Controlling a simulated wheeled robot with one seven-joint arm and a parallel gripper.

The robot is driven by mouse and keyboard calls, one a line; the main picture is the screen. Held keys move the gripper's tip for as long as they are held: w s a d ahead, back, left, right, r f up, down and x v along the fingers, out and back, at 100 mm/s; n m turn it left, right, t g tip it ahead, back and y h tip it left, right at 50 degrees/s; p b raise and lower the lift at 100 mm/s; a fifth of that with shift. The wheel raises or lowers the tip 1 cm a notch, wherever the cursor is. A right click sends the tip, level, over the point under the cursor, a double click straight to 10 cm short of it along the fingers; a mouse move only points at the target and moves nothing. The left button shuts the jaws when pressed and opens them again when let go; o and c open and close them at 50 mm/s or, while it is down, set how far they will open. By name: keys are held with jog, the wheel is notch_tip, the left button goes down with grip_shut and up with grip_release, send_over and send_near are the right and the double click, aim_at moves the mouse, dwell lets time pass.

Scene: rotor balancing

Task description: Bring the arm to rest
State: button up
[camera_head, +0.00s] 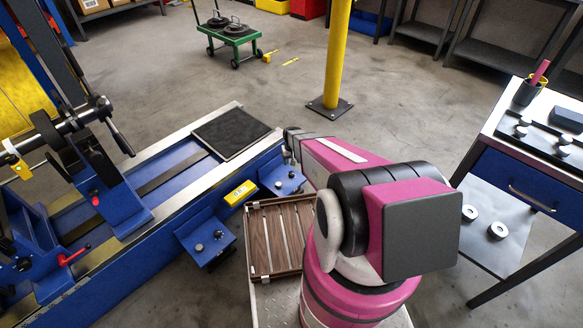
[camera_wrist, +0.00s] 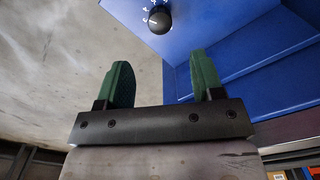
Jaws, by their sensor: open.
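My arm (camera_head: 345,165) is pink, black and white; it reaches from the lower middle of the head view toward the blue balancing machine (camera_head: 185,195). My gripper (camera_wrist: 162,80) shows in the wrist view with two green fingers standing wide apart and nothing between them. Beyond the fingers is a blue surface (camera_wrist: 245,45) with a dark round knob (camera_wrist: 160,20) near the top edge, apart from the fingers. In the head view the gripper's fingers cannot be made out; the arm's far end is beside the machine's right edge.
A wooden slatted tray (camera_head: 252,238) lies left of my arm. Blue brackets (camera_head: 208,240) with knobs and a yellow device (camera_head: 240,194) line the machine's side. A workbench (camera_head: 520,180) stands right, a yellow post (camera_head: 337,60) behind, a green cart (camera_head: 232,37) farther back. Open floor lies between.

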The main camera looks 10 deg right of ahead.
jog(key=shift+r, duration=0.6)
jog(key=s+r, duration=1)
jog(key=r, duration=0.5)
jog(key=s+r, duration=1.1)
jog(key=r, duration=0.5)
jog(key=shift+s+m, duration=0.2)
jog(key=shift+m, duration=0.2)
dwell(0.5)
